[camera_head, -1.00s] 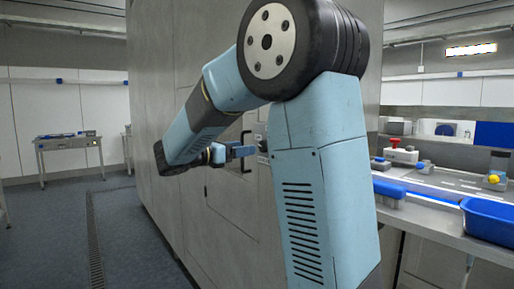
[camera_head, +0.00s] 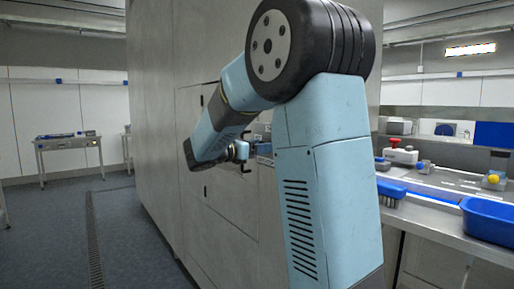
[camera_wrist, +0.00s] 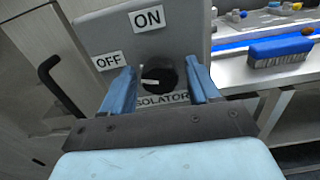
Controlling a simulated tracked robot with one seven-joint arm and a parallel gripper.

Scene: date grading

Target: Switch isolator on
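The isolator is a grey panel (camera_wrist: 195,35) in the wrist view, with an ON label (camera_wrist: 147,18) at the top, an OFF label (camera_wrist: 109,61) at the left and an ISOLATOR label below. Its black rotary knob (camera_wrist: 168,76) carries a pale mark that points left, towards OFF. My gripper (camera_wrist: 162,82) is open, with one blue finger on each side of the knob. I cannot tell whether the fingers touch it. In the head view my gripper (camera_head: 262,149) is at the cabinet wall, and my arm hides the isolator.
A black door handle (camera_wrist: 60,86) is left of the panel. At the right, a bench (camera_head: 440,205) holds a blue brush (camera_wrist: 281,50) and a blue tub (camera_head: 490,218). The grey cabinet wall (camera_head: 160,120) stands close beside my arm. The floor at the left is clear.

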